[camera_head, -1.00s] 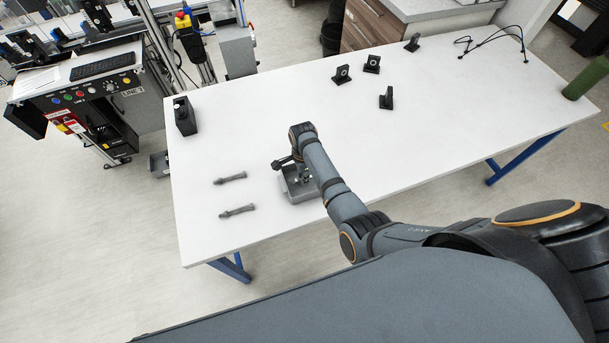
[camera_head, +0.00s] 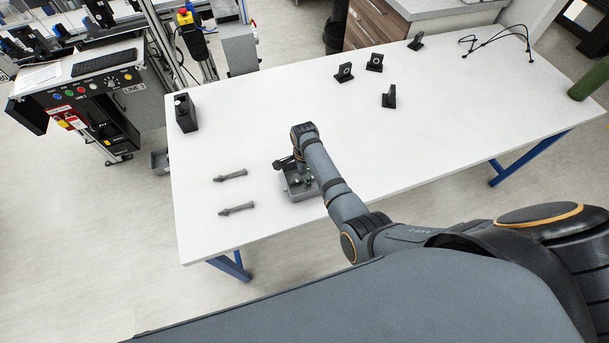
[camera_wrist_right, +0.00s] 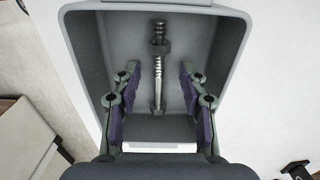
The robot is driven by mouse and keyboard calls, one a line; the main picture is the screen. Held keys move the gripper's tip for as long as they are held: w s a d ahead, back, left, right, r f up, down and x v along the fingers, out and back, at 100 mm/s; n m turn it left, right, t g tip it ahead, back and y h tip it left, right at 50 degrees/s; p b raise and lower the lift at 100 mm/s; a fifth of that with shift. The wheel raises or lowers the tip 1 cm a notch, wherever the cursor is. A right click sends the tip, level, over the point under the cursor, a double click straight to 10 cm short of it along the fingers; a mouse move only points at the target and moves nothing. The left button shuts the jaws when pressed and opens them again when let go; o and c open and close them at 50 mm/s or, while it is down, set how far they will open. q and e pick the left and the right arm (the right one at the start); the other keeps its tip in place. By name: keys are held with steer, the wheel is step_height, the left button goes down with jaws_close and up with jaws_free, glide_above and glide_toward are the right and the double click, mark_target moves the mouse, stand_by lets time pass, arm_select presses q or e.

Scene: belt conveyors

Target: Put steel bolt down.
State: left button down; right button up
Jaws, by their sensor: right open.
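A steel bolt (camera_wrist_right: 158,72) with a nut on its shaft lies in a grey bin (camera_wrist_right: 230,35) in the right wrist view. The bin (camera_head: 310,193) stands near the table's front edge in the head view. My right gripper (camera_wrist_right: 160,78) is open, with a finger on each side of the bolt and a gap to it on both sides. In the head view my right gripper (camera_head: 299,172) is over the bin, and the wrist hides part of the bin's inside. My left gripper is not in view.
Two more bolts (camera_head: 230,175) (camera_head: 237,209) lie on the white table (camera_head: 250,120) left of the bin. Several black bracket-like parts (camera_head: 389,97) stand toward the back. A black block (camera_head: 185,113) stands at the left edge. The table's middle is clear.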

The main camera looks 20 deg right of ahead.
step_height(320, 180, up, 5)
steer(key=p, duration=0.3)
steer(key=shift+w+p, duration=0.1)
steer(key=shift+p, duration=0.3)
step_height(320, 180, up, 7)
steer(key=shift+r, duration=0.1)
